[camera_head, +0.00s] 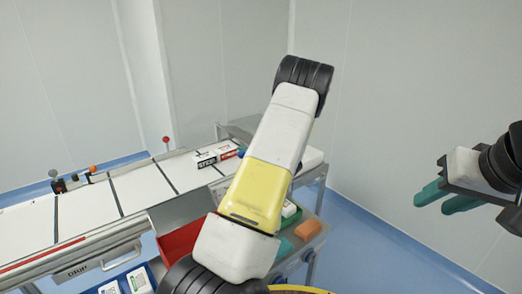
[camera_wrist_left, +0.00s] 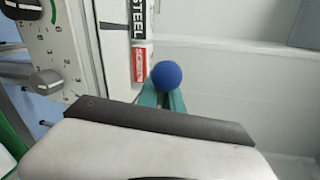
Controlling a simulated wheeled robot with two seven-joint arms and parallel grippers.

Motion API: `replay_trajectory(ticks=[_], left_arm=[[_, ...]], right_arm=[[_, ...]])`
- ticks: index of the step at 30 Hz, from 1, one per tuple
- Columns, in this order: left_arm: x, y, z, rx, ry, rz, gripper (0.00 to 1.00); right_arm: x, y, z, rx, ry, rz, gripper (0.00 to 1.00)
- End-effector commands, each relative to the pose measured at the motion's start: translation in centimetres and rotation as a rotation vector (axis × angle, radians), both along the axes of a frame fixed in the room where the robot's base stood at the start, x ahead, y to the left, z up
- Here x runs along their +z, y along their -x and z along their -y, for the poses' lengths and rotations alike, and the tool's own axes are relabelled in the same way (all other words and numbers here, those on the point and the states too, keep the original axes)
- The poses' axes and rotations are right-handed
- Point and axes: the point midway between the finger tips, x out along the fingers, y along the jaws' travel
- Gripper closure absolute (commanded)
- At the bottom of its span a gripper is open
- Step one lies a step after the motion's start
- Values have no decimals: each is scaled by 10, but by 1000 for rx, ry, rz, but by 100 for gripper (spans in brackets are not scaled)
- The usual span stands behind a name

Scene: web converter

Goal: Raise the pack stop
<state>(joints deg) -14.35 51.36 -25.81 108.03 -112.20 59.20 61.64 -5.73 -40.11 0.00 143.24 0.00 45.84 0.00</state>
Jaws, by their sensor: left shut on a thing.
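In the left wrist view, a round blue knob (camera_wrist_left: 166,76) sits between the teal fingers of my left gripper (camera_wrist_left: 163,98), which are shut on it. What the knob is fixed to is hidden behind the fingers and the wrist housing, so I cannot tell the pack stop's height. A white box marked STEEL (camera_wrist_left: 137,20) with a red label lies just beyond the knob; it also shows on the conveyor in the head view (camera_head: 206,158). My right gripper (camera_head: 433,205) is open, empty and in free air at the right.
The white conveyor (camera_head: 90,208) with dark cross bars runs along the left. A red bin (camera_head: 182,240) and an orange block (camera_head: 308,229) are near my left arm. A dial panel (camera_wrist_left: 48,45) with a grey knob stands at the left of the wrist view. The right floor (camera_head: 385,250) is clear.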

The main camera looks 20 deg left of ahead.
Motion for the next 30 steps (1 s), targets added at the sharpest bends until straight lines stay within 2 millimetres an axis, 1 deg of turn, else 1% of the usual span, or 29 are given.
replay_trajectory(ticks=[1, 8, 9, 11, 12, 20, 23, 26, 30], left_arm=[[-3, 1, 0, 0, 6, -2, 100], [-3, 1, 1, 0, 6, -3, 100], [-3, 1, 1, 0, 7, -5, 88], [-3, 1, 1, 0, 6, -4, 76], [-3, 1, 1, 0, 6, -4, 68], [-2, 1, 0, 0, 3, -3, 68], [-1, 1, 3, -1, 3, -3, 68], [1, 6, 13, -3, 4, -3, 68], [6, 17, 34, -3, 4, -3, 68]], right_arm=[[0, 0, 0, 0, 0, 0, 64], [0, 0, 0, 0, 0, 0, 64], [0, 0, 0, 0, 0, 0, 64], [0, 0, 0, 0, 0, 0, 64], [0, 0, 0, 0, 0, 0, 64], [0, 0, 0, 0, 0, 0, 64], [0, 0, 0, 0, 0, 0, 64], [0, 0, 0, 0, 0, 0, 64], [0, 0, 0, 0, 0, 0, 64]])
